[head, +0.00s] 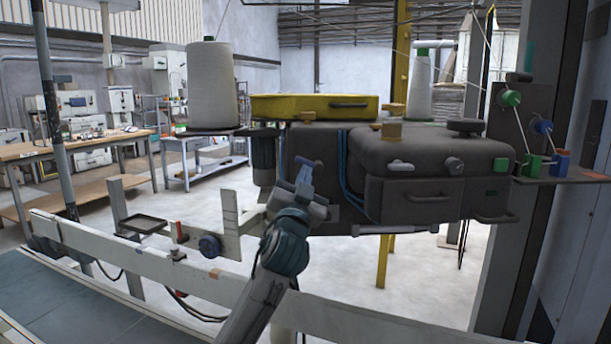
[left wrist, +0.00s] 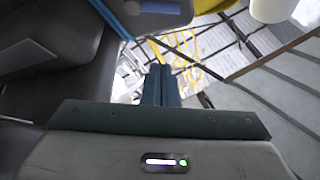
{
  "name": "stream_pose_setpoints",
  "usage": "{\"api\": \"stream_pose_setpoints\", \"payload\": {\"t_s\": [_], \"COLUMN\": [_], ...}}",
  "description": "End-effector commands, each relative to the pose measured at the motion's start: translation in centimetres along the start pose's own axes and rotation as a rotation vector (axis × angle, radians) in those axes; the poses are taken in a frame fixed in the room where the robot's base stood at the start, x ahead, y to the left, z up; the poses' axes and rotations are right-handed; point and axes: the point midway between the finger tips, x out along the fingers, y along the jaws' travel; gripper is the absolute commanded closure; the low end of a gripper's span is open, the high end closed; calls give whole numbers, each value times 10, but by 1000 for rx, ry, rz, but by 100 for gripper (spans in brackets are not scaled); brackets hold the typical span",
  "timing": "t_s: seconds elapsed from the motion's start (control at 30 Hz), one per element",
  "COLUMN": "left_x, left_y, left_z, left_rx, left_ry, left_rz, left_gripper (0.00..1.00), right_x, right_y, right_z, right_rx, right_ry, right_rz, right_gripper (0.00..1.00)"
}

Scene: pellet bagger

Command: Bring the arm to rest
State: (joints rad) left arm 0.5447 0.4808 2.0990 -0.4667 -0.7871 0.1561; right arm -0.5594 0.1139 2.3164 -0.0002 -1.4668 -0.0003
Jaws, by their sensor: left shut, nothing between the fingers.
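My left gripper (head: 308,168) is raised in front of the dark sewing machine head (head: 435,170), by its left part in the head view. Its fingers are shut with nothing between them. In the left wrist view the closed fingers (left wrist: 161,84) point away from the camera, with the dark machine body along the left side. I cannot tell whether the gripper touches the machine. My right gripper does not show in either view.
A white thread cone (head: 213,85) stands left of the yellow cover (head: 315,107). A white rail (head: 150,263) and the grey conveyor (head: 60,305) run below. Small green and blue cups (head: 560,163) sit on a shelf at the right. Workbenches stand at the back left.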

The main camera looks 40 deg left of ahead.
Motion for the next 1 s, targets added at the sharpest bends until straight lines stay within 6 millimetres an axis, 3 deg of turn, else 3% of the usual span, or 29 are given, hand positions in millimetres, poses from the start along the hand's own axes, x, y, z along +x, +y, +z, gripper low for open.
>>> {"api": "stream_pose_setpoints", "payload": {"t_s": [0.37,0.47,0.57,0.67,0.77,1.0], "left_x": [0,-9,-33,-76,-131,-289], "left_y": [1,11,34,66,96,138], "left_z": [1,13,45,90,136,220], "left_rx": [0,-5,-16,-32,-41,-53], "left_ry": [-2,-34,-122,-262,-422,-817], "left_rz": [2,24,81,167,263,488], "left_gripper": [100,100,100,100,100,100], "right_x": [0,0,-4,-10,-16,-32], "right_y": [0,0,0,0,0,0], "right_z": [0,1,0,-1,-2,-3], "right_rx": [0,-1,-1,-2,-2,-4], "right_ry": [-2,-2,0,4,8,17], "right_rz": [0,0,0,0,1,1], "right_gripper": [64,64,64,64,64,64]}}
